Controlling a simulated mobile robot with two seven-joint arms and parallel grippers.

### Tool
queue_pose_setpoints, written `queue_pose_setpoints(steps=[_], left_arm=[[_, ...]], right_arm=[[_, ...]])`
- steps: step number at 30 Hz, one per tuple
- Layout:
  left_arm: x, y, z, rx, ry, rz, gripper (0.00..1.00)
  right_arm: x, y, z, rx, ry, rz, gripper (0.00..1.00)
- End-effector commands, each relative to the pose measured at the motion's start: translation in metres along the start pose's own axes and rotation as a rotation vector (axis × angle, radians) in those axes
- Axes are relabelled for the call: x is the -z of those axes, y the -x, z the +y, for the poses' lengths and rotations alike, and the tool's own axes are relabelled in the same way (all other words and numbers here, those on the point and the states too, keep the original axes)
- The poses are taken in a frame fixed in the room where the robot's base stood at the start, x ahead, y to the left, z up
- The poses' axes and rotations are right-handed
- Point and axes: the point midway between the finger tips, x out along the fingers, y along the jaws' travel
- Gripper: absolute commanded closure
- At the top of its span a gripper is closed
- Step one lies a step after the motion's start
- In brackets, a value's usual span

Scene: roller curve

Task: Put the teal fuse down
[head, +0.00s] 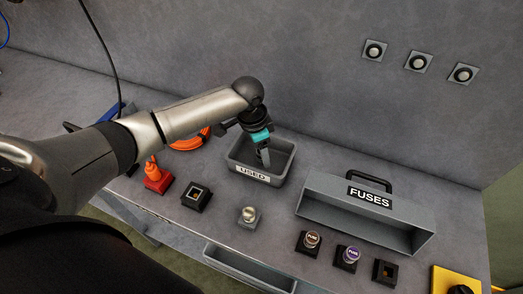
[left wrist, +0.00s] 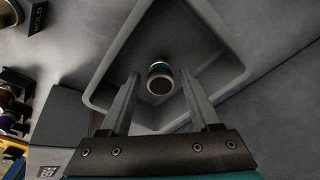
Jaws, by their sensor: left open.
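The teal fuse (left wrist: 160,78) shows in the left wrist view inside the grey bin (left wrist: 98,95), with its dark round end towards the camera and a thin teal band behind it. My left gripper (left wrist: 162,80) is open, its two fingers apart on either side of the fuse in that view, with gaps between. In the head view my left gripper (head: 264,157) points down into the bin labelled USED (head: 232,160). The fuse is hidden there. Whether the fuse touches the bin floor I cannot tell. My right gripper is not in view.
A grey FUSES box (head: 325,208) with a black handle stands right of the bin. In front are a silver-topped holder (head: 248,216), two capped fuse holders (head: 309,241) and an empty black socket (head: 385,272). Another black socket (head: 195,196) and a red-orange item (head: 156,178) stand left.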

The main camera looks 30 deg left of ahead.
Motion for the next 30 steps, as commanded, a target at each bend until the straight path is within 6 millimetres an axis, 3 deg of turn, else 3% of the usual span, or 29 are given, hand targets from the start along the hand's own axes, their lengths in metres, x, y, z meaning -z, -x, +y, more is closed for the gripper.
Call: queue_pose_setpoints(steps=[18, 24, 30], left_arm=[[0.002, 0.115, -0.001, 0.002, 0.001, 0.002, 0.37], [0.002, 0.129, -0.001, 0.0, 0.0, 0.001, 0.37], [0.002, 0.129, 0.0, 0.0, 0.001, 0.001, 0.37]], right_arm=[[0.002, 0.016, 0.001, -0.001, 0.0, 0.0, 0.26], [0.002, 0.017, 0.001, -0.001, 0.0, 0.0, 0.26], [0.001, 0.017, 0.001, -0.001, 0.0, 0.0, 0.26]])
